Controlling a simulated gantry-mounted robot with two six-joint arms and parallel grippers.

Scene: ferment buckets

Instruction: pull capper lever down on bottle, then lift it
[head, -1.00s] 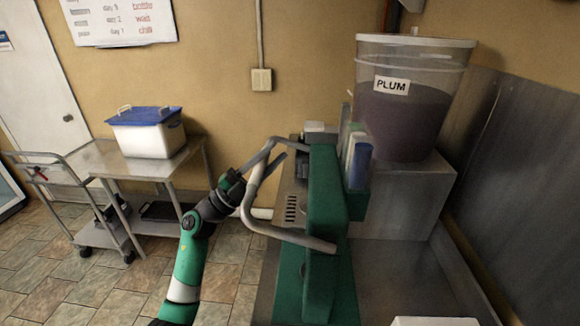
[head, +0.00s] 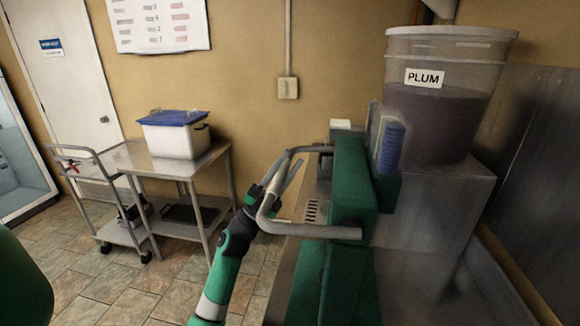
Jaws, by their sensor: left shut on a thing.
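The capper is a tall green machine (head: 352,180) on the metal counter, right of centre in the head view. Its lever (head: 310,231) is a grey U-shaped bar that sticks out to the left from the green body. My left gripper (head: 278,190) is shut on the outer part of the lever, with its arm coming up from below. The lever's near arm lies almost level. I cannot see a bottle; the green body and the lever hide part of the space there. My right gripper is not in view.
A clear bucket labelled PLUM (head: 440,105) stands on a metal block (head: 435,205) behind the capper. A blue-lidded white tub (head: 175,138) sits on a steel table (head: 205,160) at left, beside a cart (head: 95,180). Tiled floor is open in front of them.

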